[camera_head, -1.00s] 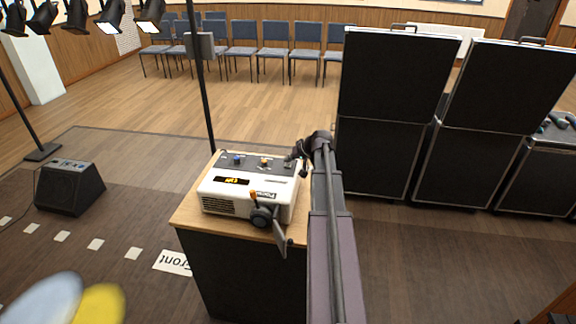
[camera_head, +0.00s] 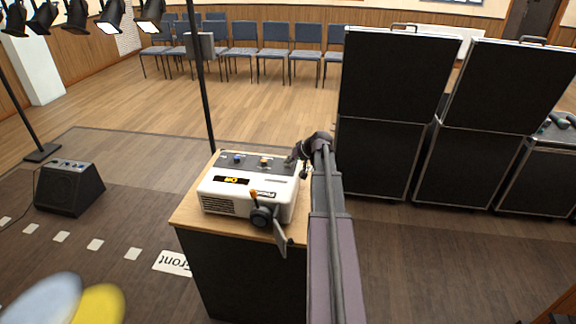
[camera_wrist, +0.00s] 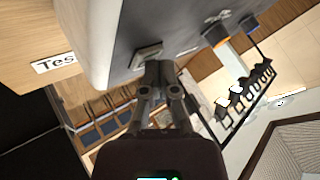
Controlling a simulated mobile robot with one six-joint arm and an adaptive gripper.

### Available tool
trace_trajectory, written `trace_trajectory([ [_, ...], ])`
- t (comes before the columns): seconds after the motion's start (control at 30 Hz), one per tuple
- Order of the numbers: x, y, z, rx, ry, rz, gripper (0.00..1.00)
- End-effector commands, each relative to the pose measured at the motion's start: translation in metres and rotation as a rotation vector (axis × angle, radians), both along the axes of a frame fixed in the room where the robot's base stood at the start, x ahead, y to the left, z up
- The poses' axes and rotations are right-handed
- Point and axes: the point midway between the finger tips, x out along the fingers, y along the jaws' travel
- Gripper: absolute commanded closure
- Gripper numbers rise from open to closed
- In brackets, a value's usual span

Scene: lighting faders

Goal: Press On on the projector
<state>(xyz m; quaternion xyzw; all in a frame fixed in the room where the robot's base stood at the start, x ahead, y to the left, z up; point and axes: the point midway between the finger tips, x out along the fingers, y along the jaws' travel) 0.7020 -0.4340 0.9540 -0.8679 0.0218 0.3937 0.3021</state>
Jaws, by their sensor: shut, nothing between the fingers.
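The white projector (camera_head: 217,189) with a grey top panel stands on a wooden-topped stand. An orange-lit display (camera_head: 237,180) is on its near side; its text is too small to read surely. My gripper (camera_head: 289,160) is shut and empty at the panel's right end. In the wrist view, my gripper's fingertips (camera_wrist: 159,66) are at a square grey button (camera_wrist: 146,55) on the panel. They overlap its edge in the picture; I cannot tell whether they touch it. Its label is not readable.
A blue knob (camera_head: 237,159) and an orange knob (camera_head: 263,161) stand up from the panel. A black pole (camera_head: 204,90) rises behind; tall black cases (camera_head: 385,120) stand to the right.

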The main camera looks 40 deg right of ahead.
Motion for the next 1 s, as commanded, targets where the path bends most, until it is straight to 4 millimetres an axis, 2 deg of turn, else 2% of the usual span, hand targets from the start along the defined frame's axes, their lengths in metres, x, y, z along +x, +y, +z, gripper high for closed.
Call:
trace_trajectory([
  [0.43,0.0,0.0,0.0,0.0,0.0,0.0,1.0],
  [1.0,0.0,-0.001,0.009,0.0,0.0,0.0,1.0],
])
